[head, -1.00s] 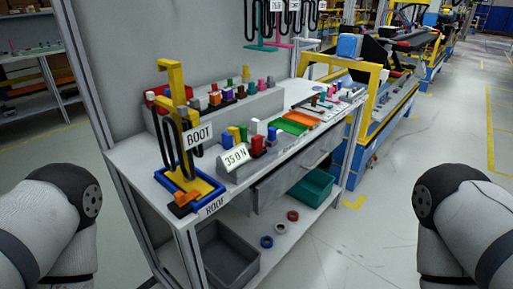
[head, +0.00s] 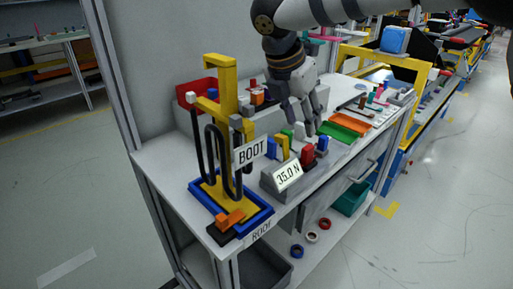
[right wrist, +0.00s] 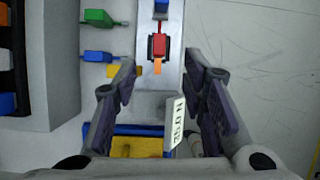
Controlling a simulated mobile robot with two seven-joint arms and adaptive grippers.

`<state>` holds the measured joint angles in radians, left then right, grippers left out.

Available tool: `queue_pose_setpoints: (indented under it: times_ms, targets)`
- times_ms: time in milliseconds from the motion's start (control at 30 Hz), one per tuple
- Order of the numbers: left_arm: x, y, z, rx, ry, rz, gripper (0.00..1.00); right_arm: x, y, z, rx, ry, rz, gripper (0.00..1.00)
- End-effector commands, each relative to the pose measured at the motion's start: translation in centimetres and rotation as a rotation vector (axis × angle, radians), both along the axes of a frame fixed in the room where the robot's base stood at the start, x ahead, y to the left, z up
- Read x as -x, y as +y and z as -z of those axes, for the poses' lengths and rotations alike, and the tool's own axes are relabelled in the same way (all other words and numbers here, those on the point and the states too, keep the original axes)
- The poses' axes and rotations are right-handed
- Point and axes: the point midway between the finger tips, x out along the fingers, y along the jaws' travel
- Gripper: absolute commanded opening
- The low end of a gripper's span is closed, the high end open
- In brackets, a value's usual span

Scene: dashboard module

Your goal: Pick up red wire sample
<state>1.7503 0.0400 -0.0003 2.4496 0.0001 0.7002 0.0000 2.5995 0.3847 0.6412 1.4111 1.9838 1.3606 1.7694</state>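A red piece (head: 307,153), which looks like the red wire sample, stands on the grey stepped block beside the 35.0 N sign (head: 288,176). It also shows in the right wrist view (right wrist: 158,46) with an orange end, beyond the fingertips and roughly in line with the gap between them. My right gripper (head: 304,116) hangs above the bench over the small coloured pieces. In the right wrist view the gripper (right wrist: 160,66) has its fingers wide apart with nothing between them. My left gripper is out of view.
A yellow piece (head: 282,150) and a blue piece (head: 322,144) stand close to the red one. Green (head: 349,122) and orange (head: 358,110) trays lie to the right.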

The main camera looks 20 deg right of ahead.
Motion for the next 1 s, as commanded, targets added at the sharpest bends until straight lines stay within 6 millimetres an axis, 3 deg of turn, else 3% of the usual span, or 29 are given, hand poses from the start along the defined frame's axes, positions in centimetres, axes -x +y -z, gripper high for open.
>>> queue_pose_setpoints:
  times_ms: [67,300,533,700,933,1000]
  targets:
    - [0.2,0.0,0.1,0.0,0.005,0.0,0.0,0.0,0.1,0.0,-0.041,-0.011,0.053,0.38]
    - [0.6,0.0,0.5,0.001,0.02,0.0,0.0,-0.7,-1.6,4.9,-0.044,-0.008,0.056,0.38]
    - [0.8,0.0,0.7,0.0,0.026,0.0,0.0,-1.3,-2.6,7.0,-0.043,-0.01,0.054,0.38]
    - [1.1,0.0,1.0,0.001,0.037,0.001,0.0,-1.9,-3.9,10.0,-0.04,-0.007,0.052,0.38]
    - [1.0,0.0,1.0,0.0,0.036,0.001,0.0,-2.1,-4.1,10.4,-0.041,-0.014,0.05,0.38]
    - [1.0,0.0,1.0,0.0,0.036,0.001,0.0,-2.1,-4.1,10.4,-0.041,-0.014,0.05,0.22]
